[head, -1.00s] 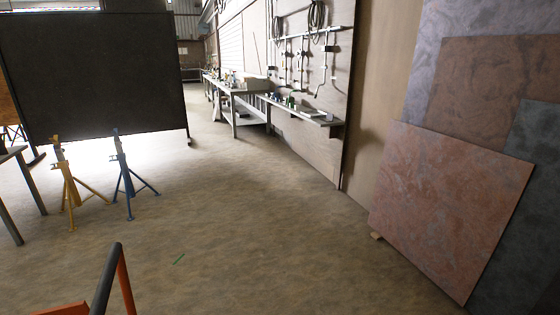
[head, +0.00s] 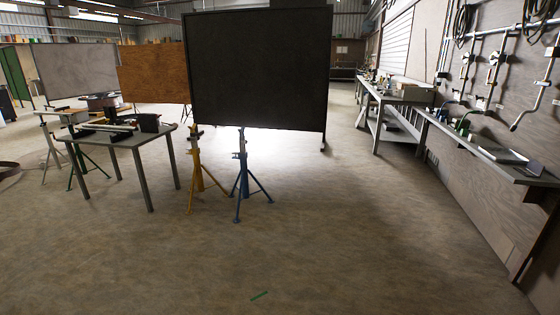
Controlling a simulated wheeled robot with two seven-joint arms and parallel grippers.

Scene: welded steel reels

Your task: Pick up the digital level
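I cannot pick out the digital level for certain. A long, thin, pale bar (head: 106,128) lies on the small grey table (head: 132,140) at the left, among dark items, but it is too small to identify. Small objects also lie on the wall shelf (head: 490,160) at the right, including a flat grey item (head: 502,155). Neither of my grippers is in view.
A workbench (head: 385,105) runs along the right wall. The middle floor is open, with a small green mark (head: 259,295).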

